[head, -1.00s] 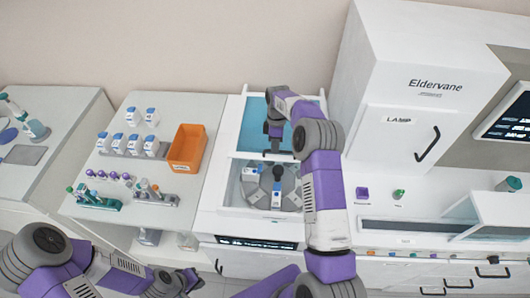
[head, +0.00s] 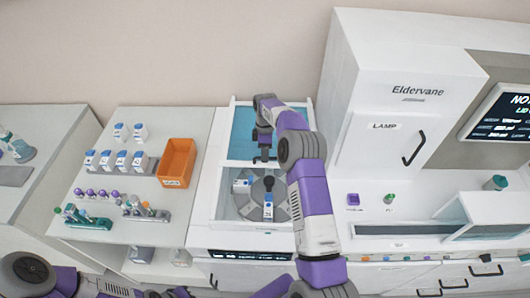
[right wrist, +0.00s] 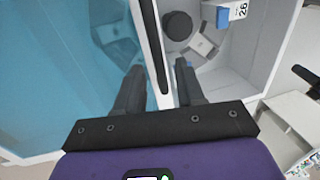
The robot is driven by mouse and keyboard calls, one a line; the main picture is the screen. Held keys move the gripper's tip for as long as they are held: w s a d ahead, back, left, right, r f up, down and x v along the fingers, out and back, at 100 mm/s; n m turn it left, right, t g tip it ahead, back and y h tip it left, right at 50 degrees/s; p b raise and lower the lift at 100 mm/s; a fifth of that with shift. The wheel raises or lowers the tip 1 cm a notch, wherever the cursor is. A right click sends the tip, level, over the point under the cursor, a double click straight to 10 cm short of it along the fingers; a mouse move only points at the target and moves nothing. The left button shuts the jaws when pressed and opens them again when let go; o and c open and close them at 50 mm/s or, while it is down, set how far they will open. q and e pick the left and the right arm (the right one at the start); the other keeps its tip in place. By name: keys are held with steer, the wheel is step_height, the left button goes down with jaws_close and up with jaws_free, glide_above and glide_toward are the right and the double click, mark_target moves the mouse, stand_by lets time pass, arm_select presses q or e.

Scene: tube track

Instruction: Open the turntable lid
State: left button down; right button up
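The turntable unit (head: 219,185) stands in the middle of the head view. Its blue see-through lid (head: 241,146) covers the back part, and the front part is uncovered. The grey round turntable (head: 248,208) shows there with a few white, blue-capped holders on it. My right gripper (head: 264,158) points down at the lid's front edge. In the right wrist view its two fingers (right wrist: 158,78) stand apart on either side of the lid edge and its dark handle bar (right wrist: 155,48); gaps show beside the bar. My left gripper is not clearly seen; only left arm parts show low left.
An orange bin (head: 177,160) and several bottles and tube racks (head: 145,212) stand on the left bench. A tall white cabinet (head: 400,75) rises close to the right of my right arm. A screen (head: 503,115) is at far right.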

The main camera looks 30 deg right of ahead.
step_height(320, 180, up, 7)
steer(key=w, duration=0.1)
steer(key=shift+d+r, duration=0.2)
steer(key=shift+d, duration=0.2)
stand_by(0.6)
